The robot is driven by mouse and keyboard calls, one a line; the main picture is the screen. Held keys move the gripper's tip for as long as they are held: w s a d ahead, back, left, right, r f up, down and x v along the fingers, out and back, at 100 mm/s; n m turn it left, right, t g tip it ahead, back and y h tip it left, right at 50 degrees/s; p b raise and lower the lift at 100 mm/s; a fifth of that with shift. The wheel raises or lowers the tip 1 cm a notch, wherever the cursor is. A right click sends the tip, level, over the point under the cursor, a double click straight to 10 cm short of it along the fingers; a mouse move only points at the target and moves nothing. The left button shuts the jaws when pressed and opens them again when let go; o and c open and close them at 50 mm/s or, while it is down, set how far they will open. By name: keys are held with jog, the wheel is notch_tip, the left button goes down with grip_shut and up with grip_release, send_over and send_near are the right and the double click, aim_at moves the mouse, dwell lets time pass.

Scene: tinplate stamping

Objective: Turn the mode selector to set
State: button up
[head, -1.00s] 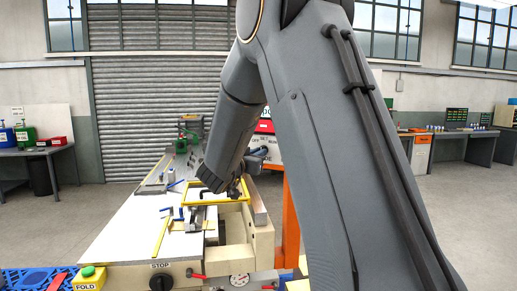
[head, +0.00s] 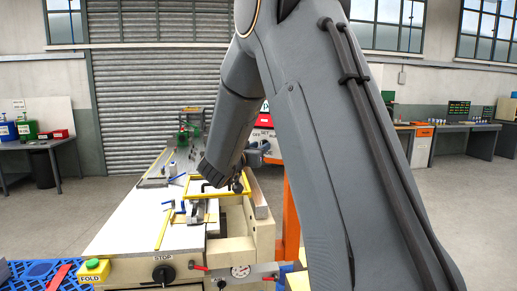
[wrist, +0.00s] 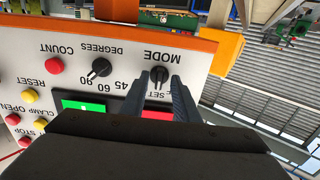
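The mode selector (wrist: 159,75) is a black knob on the white control panel (wrist: 120,70), under the word MODE, which appears upside down in the wrist view. A SET label shows by the knob, partly covered by my fingers. I cannot tell clearly which mark the knob points at. My gripper (wrist: 162,83) is open, with one dark fingertip on each side of the knob and small gaps showing. Whether a finger touches it is unclear. In the head view the panel (head: 268,147) is mostly hidden behind my arm.
The panel also has a degrees knob (wrist: 99,68), a red count button (wrist: 54,65), yellow buttons and a green lit display (wrist: 84,106). An orange edge frames the panel. In the head view the bench (head: 130,225) with yellow bars stands left of my arm.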

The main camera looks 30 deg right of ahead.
jog(key=b+v, duration=0.2)
jog(key=v, duration=0.5)
jog(key=shift+s+a+b, duration=0.25)
jog(key=shift+a+b, duration=0.1)
jog(key=shift+b, duration=0.05)
